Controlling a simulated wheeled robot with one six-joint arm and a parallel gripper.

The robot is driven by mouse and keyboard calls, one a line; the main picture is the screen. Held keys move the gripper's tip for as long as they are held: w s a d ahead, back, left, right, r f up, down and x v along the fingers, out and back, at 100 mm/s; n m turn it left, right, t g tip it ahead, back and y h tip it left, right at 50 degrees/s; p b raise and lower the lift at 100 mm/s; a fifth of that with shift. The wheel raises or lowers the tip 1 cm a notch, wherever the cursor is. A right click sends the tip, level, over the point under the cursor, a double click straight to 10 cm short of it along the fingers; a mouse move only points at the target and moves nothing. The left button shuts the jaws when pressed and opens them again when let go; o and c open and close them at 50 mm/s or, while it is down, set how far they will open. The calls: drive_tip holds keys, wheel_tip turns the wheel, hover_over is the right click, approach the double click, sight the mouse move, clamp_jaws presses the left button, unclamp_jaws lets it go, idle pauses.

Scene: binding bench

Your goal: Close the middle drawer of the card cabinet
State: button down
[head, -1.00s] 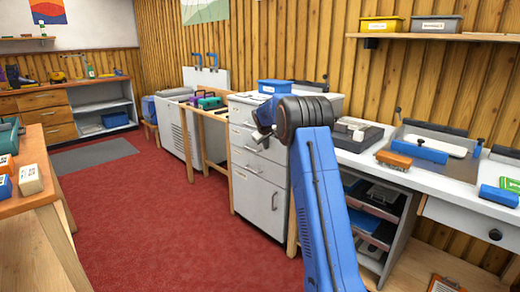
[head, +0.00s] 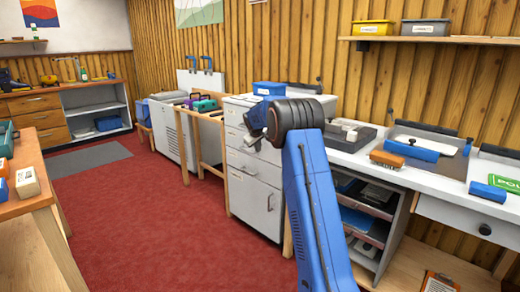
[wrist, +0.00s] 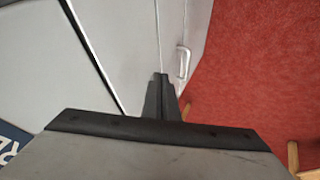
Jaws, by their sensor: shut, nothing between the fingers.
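The card cabinet (head: 254,205) appears to be the grey-white unit in the middle of the head view, with drawer fronts above a taller door. The middle drawer (head: 242,162) shows a pale front, partly hidden by my arm; I cannot tell how far it stands out. In the wrist view, pale grey panels (wrist: 125,45) lie beyond my gripper (wrist: 161,77), with a dark line between them and a metal handle (wrist: 183,62) just to the right of the fingertips. My gripper is shut and empty; whether it touches the cabinet is unclear.
A blue box (head: 269,88) sits on the cabinet. A wooden-framed stand (head: 213,120) is to its left, and a workbench with an open shelf unit (head: 365,225) to its right. Red carpet (head: 150,230) lies clear in front. A wooden table (head: 38,200) stands at left.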

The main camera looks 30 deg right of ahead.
drive_tip(key=s+a+r, duration=0.6)
drive_tip(key=s+r, duration=0.1)
drive_tip(key=s, duration=0.2)
drive_tip(key=s+a+r, duration=0.6)
drive_tip(key=s+r, duration=0.1)
drive_tip(key=s, duration=0.3)
drive_tip(key=s+a+r+m+y, duration=0.1)
drive_tip(key=s+a, duration=0.3)
drive_tip(key=s, duration=0.5)
drive_tip(key=s+a+r+y, duration=0.1)
drive_tip(key=s+a, duration=0.3)
drive_tip(key=s, duration=0.4)
drive_tip(key=s+a+f, duration=0.3)
drive_tip(key=s+f, duration=0.1)
drive_tip(key=s, duration=0.7)
drive_tip(key=s+a+f+m+g+y, duration=0.1)
drive_tip(key=s+a+f, duration=0.3)
drive_tip(key=s, duration=0.8)
drive_tip(key=s+a+f+y, duration=0.1)
drive_tip(key=s+a+f, duration=0.2)
drive_tip(key=s, duration=0.9)
drive_tip(key=shift+a+f, duration=0.25)
drive_tip(key=shift+f, duration=0.65)
